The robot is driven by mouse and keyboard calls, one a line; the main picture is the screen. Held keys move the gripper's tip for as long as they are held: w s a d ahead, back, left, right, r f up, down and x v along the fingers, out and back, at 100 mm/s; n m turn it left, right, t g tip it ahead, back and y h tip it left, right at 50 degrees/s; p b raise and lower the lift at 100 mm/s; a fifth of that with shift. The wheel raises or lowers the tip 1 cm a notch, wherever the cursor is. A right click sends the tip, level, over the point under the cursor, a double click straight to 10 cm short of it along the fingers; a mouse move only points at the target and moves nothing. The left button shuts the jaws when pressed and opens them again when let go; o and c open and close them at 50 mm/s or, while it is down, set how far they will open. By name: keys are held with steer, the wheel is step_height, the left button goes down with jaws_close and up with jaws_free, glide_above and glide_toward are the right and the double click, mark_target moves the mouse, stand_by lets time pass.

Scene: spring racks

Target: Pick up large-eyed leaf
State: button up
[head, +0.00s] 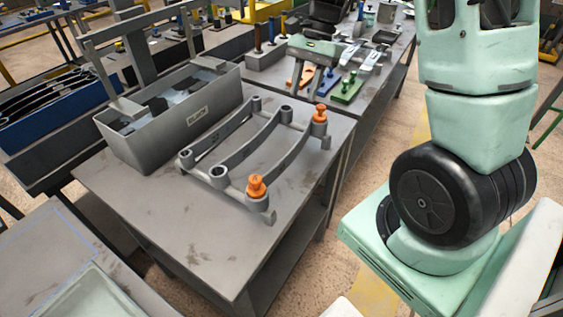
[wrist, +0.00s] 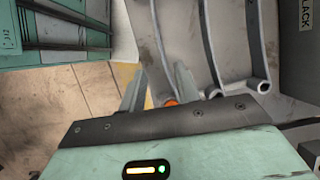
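Three curved grey leaves with round eyes at their ends lie side by side on a grey metal table (head: 190,235). The left leaf (head: 222,132) is nearest the bin, and the middle leaf (head: 253,146) has thick ring eyes. The right leaf (head: 295,162) lies by two orange knobs (head: 257,186). I cannot tell for sure which is the large-eyed leaf. In the wrist view my gripper (wrist: 160,88) is open and empty. Its fingers are apart above the table side with the leaves, an orange knob (wrist: 170,102) showing between them.
A grey labelled bin (head: 175,118) stands on the table left of the leaves. Another bench behind holds tools and coloured pieces (head: 347,88). A blue crate (head: 60,112) is at the far left. The front part of the table is clear.

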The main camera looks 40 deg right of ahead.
steer(key=p, duration=0.2)
glide_toward(290, 152)
steer(key=x, duration=0.5)
steer(key=shift+w+d+f, duration=0.15)
steer(key=shift+w+f, duration=0.15)
steer(key=shift+p+x, duration=0.3)
steer(key=shift+x, duration=2.35)
steer(key=shift+d, duration=0.15)
jaws_close()
